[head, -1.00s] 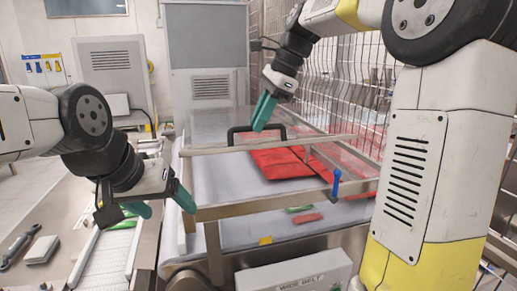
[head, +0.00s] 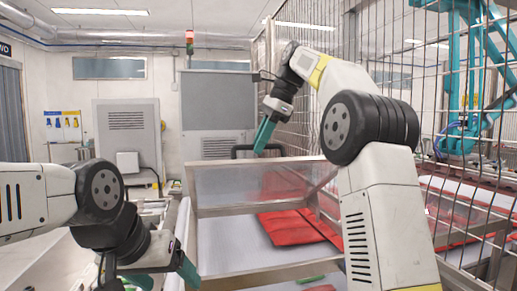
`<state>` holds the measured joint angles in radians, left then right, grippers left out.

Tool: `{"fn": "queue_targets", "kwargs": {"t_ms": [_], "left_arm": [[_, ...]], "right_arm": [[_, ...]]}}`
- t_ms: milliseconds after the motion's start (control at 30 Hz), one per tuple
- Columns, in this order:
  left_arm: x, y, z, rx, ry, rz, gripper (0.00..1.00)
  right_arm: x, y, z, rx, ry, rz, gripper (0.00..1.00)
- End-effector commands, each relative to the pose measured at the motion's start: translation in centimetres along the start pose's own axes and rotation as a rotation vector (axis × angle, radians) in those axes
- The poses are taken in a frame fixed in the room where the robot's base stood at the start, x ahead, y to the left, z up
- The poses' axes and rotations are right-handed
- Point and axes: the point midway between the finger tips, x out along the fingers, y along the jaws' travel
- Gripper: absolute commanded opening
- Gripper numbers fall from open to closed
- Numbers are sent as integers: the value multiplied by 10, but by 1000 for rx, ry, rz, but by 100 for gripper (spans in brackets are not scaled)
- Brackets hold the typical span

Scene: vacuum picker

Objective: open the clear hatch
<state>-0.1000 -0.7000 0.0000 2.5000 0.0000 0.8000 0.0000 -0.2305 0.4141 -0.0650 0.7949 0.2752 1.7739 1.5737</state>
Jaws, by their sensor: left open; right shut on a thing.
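The clear hatch (head: 240,187) is a transparent panel in a pale metal frame over a belt. It is raised at a tilt, with its top edge lifted above the frame below. Its black handle (head: 237,151) stands at that top edge. My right gripper (head: 262,146) has teal fingers and is shut on the handle; the exact contact is partly hidden. My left gripper (head: 163,277) is open and empty at the lower left, beside the belt's left side and apart from the hatch.
Red flat packs (head: 290,228) lie on the belt behind and under the panel. A green item (head: 310,279) lies near the front rail. A wire mesh fence (head: 410,60) stands close on the right. A grey cabinet (head: 216,105) stands behind the hatch.

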Motion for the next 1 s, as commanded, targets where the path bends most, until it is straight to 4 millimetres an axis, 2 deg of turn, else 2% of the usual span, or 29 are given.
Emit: {"fn": "queue_targets", "kwargs": {"t_ms": [67, 500, 667, 767, 900, 1000], "left_arm": [[0, 0, 0, 0, 0, 0, 76], [0, 0, 0, 0, 0, 0, 76], [-2, 2, -5, 53, -5, -3, 44], [-7, 5, -17, 200, -19, -14, 25], [-19, 18, -47, 569, -56, -36, 0], [-29, 30, -73, 883, -91, -52, 0]], "right_arm": [[4, -5, -4, 9, 6, 0, 0], [4, -5, -4, 10, 7, 2, 0], [4, -5, -4, 10, 7, 3, 0], [4, -5, -4, 10, 7, 3, 0], [4, -5, -4, 10, 7, 3, 0], [4, -5, -4, 10, 7, 3, 0]]}}
